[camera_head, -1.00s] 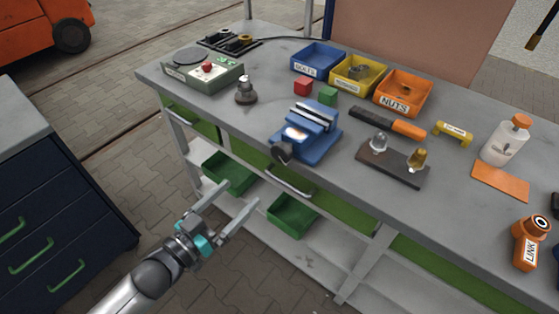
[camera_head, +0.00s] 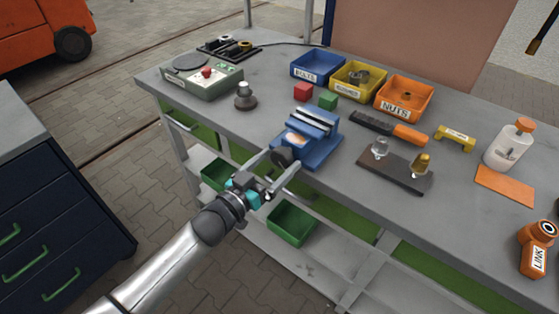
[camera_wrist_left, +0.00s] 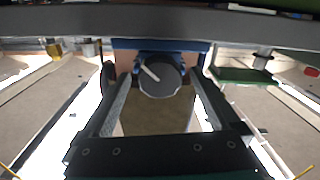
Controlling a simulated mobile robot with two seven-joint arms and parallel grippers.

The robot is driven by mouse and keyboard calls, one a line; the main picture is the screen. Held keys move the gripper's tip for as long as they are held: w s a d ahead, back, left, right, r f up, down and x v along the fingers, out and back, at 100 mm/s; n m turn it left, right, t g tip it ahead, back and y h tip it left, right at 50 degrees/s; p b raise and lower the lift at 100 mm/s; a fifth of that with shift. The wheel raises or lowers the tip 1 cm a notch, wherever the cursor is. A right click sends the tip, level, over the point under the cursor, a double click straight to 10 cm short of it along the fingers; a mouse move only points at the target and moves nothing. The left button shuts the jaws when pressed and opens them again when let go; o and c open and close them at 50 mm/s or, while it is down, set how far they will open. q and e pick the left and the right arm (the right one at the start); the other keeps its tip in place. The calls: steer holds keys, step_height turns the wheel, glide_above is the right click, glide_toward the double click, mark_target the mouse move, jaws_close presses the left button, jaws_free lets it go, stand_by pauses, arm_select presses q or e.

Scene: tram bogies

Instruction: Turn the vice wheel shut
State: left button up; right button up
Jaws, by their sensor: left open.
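The blue vice (camera_head: 316,137) is fixed at the front edge of the grey workbench. Its dark round wheel (camera_head: 283,157) faces out over the front edge. My left gripper (camera_head: 278,164) is open, with its two fingers reaching up to either side of the wheel. In the left wrist view the wheel (camera_wrist_left: 160,78) with a pale stripe sits between the spread fingers (camera_wrist_left: 158,92), near their tips. I see a gap on each side of it; the fingers are not closed on it.
The workbench edge (camera_head: 230,134) runs close by the gripper. Green bins (camera_head: 291,222) stand on the shelf below. A dark plate with two knobs (camera_head: 394,170) lies right of the vice, and a small dark weight (camera_head: 245,97) stands to its left.

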arm_select(q)
steer(key=shift+w+d, duration=0.4)
steer(key=shift+w, duration=0.15)
steer(key=shift+c, duration=0.3)
steer(key=c, duration=1.3)
steer(key=shift+m, duration=0.3)
